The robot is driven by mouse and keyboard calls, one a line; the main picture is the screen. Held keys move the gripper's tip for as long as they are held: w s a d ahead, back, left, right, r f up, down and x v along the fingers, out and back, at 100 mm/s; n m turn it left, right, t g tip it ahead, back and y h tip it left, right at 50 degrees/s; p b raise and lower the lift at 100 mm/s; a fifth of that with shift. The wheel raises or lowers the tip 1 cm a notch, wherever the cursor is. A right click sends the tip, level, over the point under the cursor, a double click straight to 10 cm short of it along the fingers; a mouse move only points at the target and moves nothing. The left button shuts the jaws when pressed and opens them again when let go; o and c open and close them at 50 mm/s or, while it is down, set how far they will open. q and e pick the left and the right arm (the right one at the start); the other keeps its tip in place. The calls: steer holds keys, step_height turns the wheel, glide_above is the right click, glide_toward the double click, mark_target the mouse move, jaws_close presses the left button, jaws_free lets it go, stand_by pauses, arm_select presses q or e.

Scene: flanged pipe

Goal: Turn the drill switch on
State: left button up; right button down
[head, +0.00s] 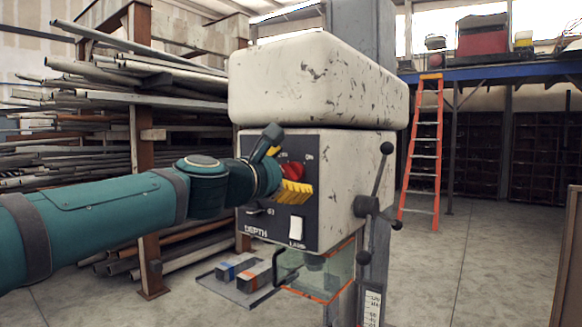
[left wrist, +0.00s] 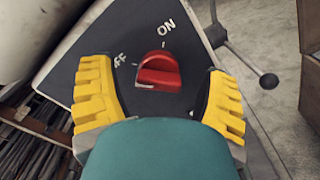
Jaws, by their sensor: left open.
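The drill switch is a red rotary knob (head: 293,170) on the dark front panel (head: 262,217) of the white drill press head. In the left wrist view the red knob (left wrist: 158,73) sits between the OFF and ON labels, its ridge lying roughly sideways toward the OFF side. My left gripper (head: 284,172) reaches the panel from the left, its yellow fingers open. In the left wrist view the left gripper (left wrist: 158,82) has one finger on each side of the knob, with gaps visible. In the head view the gripper partly hides the knob and label. My right gripper is not in view.
A white lamp switch (head: 296,230) is below the knob. A lever handle (head: 375,206) sticks out at the drill's right side. Pipe racks (head: 146,150) stand behind on the left. An orange ladder (head: 424,150) stands at the back right, with open floor before it.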

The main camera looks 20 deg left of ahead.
arm_select(q)
steer(key=shift+w+d, duration=0.15)
steer(key=shift+w, duration=0.3)
steer(key=c, duration=1.2)
steer(key=shift+m, duration=0.4)
steer(key=m+b, duration=0.1)
steer(key=m, duration=0.2)
steer(key=shift+d+f+m, duration=0.1)
steer(key=shift+m, duration=0.3)
steer(key=m+b, duration=0.1)
steer(key=m, duration=0.3)
steer(key=shift+f+m, duration=0.1)
steer(key=shift+m, duration=0.2)
steer(key=m+b, duration=0.1)
steer(key=m, duration=0.3)
steer(key=shift+f, duration=0.15)
steer(key=m+b, duration=0.2)
steer(key=m, duration=0.2)
steer(key=shift+m, duration=0.5)
